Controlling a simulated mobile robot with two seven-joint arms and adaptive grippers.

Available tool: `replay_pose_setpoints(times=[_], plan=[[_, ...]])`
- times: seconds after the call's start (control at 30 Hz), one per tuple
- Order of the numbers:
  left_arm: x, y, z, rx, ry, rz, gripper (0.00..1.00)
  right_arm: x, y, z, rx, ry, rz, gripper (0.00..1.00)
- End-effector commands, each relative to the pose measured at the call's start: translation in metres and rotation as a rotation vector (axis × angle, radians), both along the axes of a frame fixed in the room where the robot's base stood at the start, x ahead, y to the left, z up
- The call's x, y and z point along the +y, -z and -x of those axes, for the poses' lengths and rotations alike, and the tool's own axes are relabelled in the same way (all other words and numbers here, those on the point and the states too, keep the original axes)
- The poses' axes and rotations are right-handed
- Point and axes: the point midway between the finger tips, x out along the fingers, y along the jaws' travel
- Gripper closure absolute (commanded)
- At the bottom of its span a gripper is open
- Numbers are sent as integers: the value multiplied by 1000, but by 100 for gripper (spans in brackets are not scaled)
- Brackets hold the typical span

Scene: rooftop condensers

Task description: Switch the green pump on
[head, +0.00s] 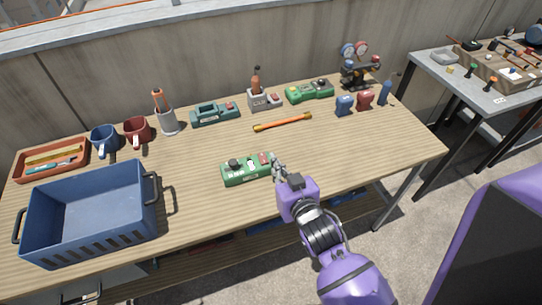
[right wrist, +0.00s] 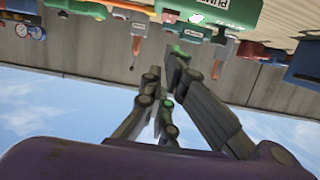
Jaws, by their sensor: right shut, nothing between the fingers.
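The green pump (head: 238,177) is a low green box near the middle of the workbench, with a black knob, white labels and a reddish part at its right end. In the right wrist view the picture is upside down, and a green box with a label reading PUMP (right wrist: 205,12) is at the top edge. My right gripper (head: 278,163) is shut and empty, its fingertips close to the pump's right end. Whether they touch it I cannot tell. The fingers (right wrist: 165,75) also show in the right wrist view. The pump's switch setting is too small to read. My left gripper is not in view.
A blue crate (head: 152,205) fills the bench's left front. Behind the pump lie an orange-ended rod (head: 283,122), a teal device (head: 214,114) and another green device (head: 309,91). Mugs (head: 104,139) stand at back left. The bench (head: 370,150) right of my gripper is bare.

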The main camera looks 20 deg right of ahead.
Motion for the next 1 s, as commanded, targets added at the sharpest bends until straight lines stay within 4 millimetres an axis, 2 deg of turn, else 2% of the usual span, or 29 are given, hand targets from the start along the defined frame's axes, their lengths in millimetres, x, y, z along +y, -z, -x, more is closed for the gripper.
replay_pose_setpoints(times=[0.1,0.23,0.57,0.87,0.93,1.0], plan=[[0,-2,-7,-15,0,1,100,0,0,17,2,0,-1,100],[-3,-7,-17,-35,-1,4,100,0,-3,25,-1,-1,-1,100],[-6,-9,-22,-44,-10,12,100,0,-5,27,-3,-1,0,100],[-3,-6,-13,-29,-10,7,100,0,-5,27,-3,-4,10,100],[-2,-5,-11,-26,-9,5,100,2,7,29,20,-20,30,100],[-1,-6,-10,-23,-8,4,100,2,34,45,79,-31,41,100]])
